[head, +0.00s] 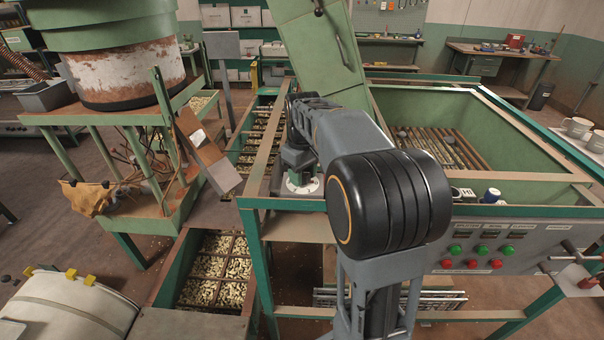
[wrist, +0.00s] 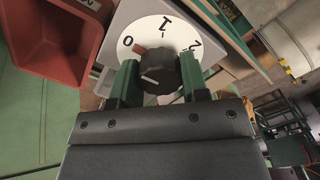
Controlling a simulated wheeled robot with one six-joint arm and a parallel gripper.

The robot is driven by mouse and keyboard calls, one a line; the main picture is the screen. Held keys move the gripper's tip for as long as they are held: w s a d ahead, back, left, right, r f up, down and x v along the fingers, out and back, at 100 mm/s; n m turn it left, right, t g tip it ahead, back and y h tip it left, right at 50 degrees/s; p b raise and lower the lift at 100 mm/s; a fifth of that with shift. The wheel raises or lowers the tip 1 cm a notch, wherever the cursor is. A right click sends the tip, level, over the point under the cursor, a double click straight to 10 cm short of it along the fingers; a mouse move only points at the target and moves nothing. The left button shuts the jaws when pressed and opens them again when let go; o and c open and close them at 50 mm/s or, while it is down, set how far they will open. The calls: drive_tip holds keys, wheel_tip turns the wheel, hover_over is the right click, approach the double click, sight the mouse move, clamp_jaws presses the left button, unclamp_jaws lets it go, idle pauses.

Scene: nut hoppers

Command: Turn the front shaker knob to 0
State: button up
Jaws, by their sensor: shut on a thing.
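The shaker knob (wrist: 162,72) is black and ridged, on a round white dial (wrist: 150,28) marked 0, 1 and 2 in the wrist view. The 0 is at the dial's left, the 1 near the top and the 2 at the right. A small red-brown mark shows at the knob's edge, just right of and below the 0. A short white line shows on the knob's face. My gripper (wrist: 158,66) has its two green fingers closed on opposite sides of the knob. In the head view my arm hides the gripper, and I cannot make out the knob.
A red-brown bin (wrist: 62,30) stands close to the dial at the upper left of the wrist view. In the head view, a green hopper (head: 455,95) and a panel with green and red buttons (head: 480,250) are at the right. A crate of nuts (head: 215,270) is at the lower left.

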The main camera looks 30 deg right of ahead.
drive_tip(key=shift+w+r, duration=0.1)
drive_tip(key=shift+r, duration=0.1)
drive_tip(key=o, duration=0.9)
drive_tip(key=shift+f, duration=0.15)
wheel_tip(320, 180, up, 14)
drive_tip(key=shift+f, duration=0.1)
idle(0.4)
drive_tip(key=s+a+f+m+t, duration=0.1)
drive_tip(key=s+a+f, duration=0.2)
drive_tip(key=s+f, duration=0.2)
drive_tip(key=s+a+f+m+t, duration=0.1)
drive_tip(key=s+a+f+t, duration=0.1)
drive_tip(key=s+f, duration=0.3)
drive_tip(key=s+a+f+m+t, duration=0.1)
drive_tip(key=s+a+f, duration=0.3)
drive_tip(key=s+f, duration=0.1)
drive_tip(key=shift+s+a+f+t, duration=0.15)
drive_tip(key=shift+s+t, duration=0.05)
drive_tip(key=shift+s, duration=0.15)
drive_tip(key=shift+s+a+f+t, duration=0.1)
drive_tip(key=shift+s+f+t, duration=0.1)
drive_tip(key=shift+s, duration=0.15)
